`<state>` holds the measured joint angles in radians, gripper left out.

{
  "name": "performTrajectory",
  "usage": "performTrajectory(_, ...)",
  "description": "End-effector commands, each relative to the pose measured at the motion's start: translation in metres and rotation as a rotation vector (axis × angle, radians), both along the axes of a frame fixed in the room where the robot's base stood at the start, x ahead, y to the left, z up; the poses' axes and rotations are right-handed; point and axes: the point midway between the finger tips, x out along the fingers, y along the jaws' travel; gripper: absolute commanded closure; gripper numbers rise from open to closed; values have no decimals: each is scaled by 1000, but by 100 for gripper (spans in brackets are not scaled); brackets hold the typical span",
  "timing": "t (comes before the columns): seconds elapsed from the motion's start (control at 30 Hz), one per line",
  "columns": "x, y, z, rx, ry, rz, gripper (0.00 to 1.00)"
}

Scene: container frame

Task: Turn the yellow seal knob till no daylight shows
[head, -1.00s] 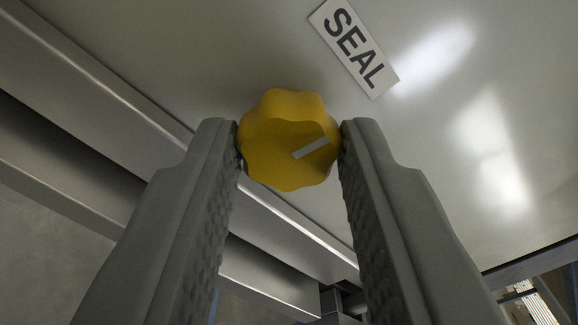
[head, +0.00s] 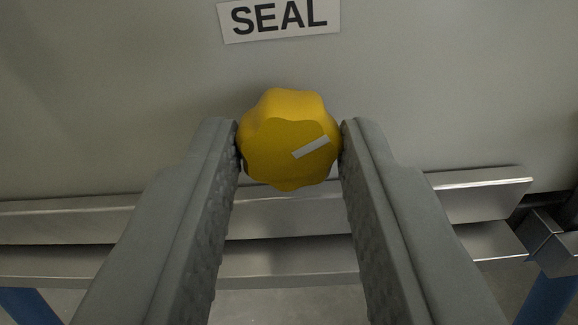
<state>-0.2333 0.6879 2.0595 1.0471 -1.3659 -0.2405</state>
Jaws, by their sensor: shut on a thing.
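The yellow seal knob (head: 285,135) is lobed, with a pale pointer mark (head: 310,147) on its face slanting up to the right. It sits on a grey panel (head: 120,110), below a white label reading SEAL (head: 280,17), which is nearly level in the picture. My gripper (head: 290,140) is shut on the knob, one ridged grey finger on its left side and one on its right. No bright strip of daylight shows along the visible lower edge of the panel. My fingers and the knob hide part of that edge.
Metal rails (head: 480,192) run across below the panel, behind my fingers. A metal bracket (head: 550,240) is at the lower right. Blue posts stand at the lower left (head: 25,305) and lower right (head: 548,298). The panel around the knob is clear.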

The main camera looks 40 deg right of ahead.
Motion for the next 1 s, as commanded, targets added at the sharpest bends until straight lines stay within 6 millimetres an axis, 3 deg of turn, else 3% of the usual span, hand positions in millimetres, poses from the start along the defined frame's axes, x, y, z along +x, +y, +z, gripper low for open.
performTrajectory(1.0, 0, 1, 0, 687, -675, 0, 93)
